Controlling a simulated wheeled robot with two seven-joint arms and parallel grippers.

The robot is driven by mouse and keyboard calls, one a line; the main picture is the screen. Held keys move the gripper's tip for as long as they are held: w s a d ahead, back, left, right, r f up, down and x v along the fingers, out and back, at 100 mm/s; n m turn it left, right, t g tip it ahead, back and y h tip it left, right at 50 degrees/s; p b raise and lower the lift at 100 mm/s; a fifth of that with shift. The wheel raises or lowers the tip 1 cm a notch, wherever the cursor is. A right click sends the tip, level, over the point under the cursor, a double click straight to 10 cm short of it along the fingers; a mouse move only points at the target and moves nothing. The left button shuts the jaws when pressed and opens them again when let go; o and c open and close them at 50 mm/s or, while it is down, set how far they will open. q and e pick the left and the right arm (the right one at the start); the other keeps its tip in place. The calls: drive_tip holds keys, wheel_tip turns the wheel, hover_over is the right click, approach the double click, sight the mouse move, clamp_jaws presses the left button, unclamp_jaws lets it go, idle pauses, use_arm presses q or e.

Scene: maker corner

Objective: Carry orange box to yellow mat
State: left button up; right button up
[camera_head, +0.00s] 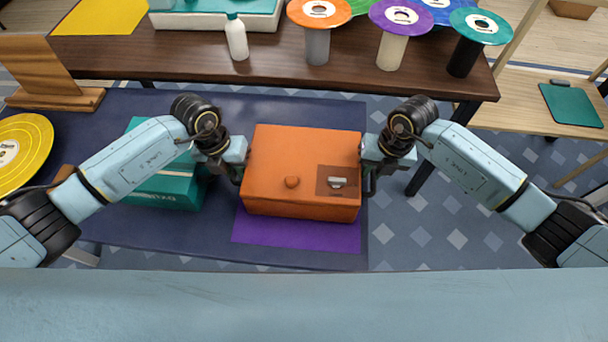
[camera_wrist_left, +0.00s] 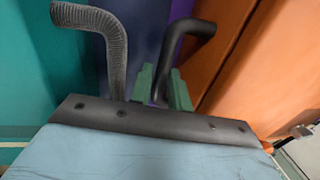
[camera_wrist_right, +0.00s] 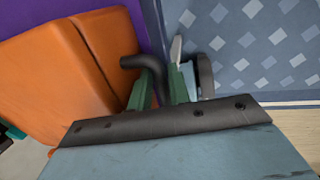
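The orange box (camera_head: 285,160) is upright between my two grippers, over a purple mat (camera_head: 300,236) on the dark blue table. I cannot tell whether it touches the mat. My left gripper (camera_head: 238,172) is at its left side. In the left wrist view, its green fingers (camera_wrist_left: 162,90) close around a dark bent handle (camera_wrist_left: 190,28) beside the orange wall. My right gripper (camera_head: 370,175) is at its right side, its green fingers (camera_wrist_right: 162,90) around a similar handle (camera_wrist_right: 130,62). The yellow mat (camera_head: 100,16) lies at the far left of the brown table.
A teal box (camera_head: 165,190) stands left of the orange box, partly behind my left arm. A wooden stand (camera_head: 45,75) and yellow disc (camera_head: 22,150) are at left. The brown table (camera_head: 180,55) holds a tray (camera_head: 210,20), a white bottle (camera_head: 236,38) and several spools.

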use_arm(q)
drive_tip(key=shift+f, duration=0.1)
clamp_jaws()
use_arm(e)
clamp_jaws()
drive_tip(key=shift+w, duration=0.1)
idle(1.1)
